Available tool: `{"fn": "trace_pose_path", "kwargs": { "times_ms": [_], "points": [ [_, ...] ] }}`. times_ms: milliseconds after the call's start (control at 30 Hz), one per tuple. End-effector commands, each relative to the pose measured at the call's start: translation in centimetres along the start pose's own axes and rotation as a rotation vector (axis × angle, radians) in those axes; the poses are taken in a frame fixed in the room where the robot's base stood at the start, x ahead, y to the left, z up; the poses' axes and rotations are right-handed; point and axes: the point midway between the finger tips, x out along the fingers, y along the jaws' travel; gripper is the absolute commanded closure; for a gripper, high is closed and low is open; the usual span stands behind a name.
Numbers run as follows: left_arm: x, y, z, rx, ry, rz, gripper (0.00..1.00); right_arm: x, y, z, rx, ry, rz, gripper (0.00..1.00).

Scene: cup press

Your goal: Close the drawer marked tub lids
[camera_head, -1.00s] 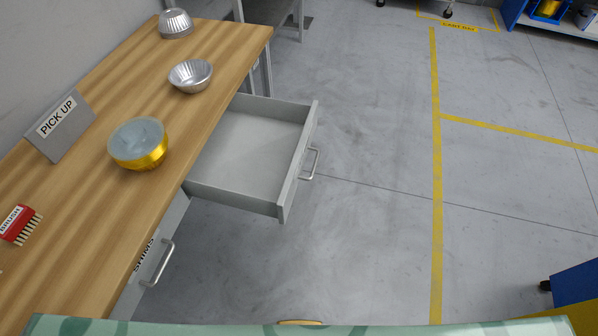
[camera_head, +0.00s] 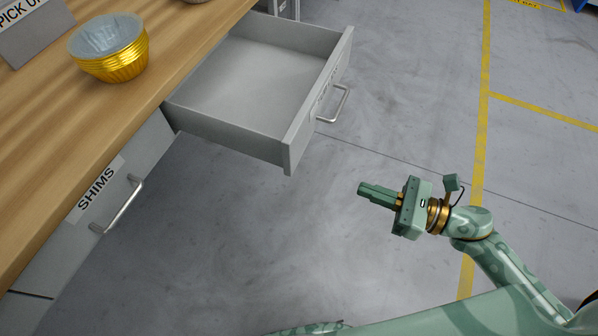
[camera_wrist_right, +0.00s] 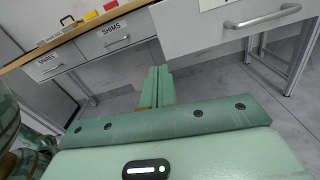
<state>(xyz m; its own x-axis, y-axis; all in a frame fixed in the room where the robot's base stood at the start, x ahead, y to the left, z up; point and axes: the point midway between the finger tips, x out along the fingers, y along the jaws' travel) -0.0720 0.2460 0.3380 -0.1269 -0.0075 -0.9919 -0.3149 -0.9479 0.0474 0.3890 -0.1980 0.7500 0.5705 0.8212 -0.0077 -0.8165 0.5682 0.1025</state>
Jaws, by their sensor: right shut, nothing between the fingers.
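A grey drawer (camera_head: 255,85) stands pulled far out of the workbench, empty inside. Its front has a bar handle (camera_head: 336,104) and a label seen too edge-on to read in the head view. In the right wrist view the drawer front (camera_wrist_right: 225,36) is at upper right, with its handle (camera_wrist_right: 262,17) and its label cut off by the top edge. My right gripper (camera_head: 364,189) is shut and empty, in front of the drawer front and to the right, clear of it. The closed fingers (camera_wrist_right: 158,72) also show in the wrist view. My left gripper is not in view.
A shut drawer marked SHIMS (camera_head: 97,190) with a handle (camera_head: 122,206) sits nearer on the same bench (camera_head: 60,150). Another drawer reads SPARES (camera_wrist_right: 47,62). Gold cups (camera_head: 112,50) stand on the bench. The floor (camera_head: 260,230) beside the drawer is clear.

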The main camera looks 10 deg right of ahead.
Motion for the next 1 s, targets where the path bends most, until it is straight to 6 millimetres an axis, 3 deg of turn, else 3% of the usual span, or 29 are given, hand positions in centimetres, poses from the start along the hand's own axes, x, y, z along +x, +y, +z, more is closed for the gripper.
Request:
{"fn": "trace_pose_path", "kwargs": {
  "times_ms": [267,700,1000],
  "points": [
    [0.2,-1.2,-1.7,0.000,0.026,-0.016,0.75,1.4,0.3,0.0,-0.109,-0.011,0.017,1.00],
    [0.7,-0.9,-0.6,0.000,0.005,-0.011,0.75,10.3,0.4,0.1,-0.107,-0.012,0.014,1.00],
    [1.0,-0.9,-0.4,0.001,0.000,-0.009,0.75,13.7,0.5,0.0,-0.104,-0.009,0.013,1.00]
  ]
}}
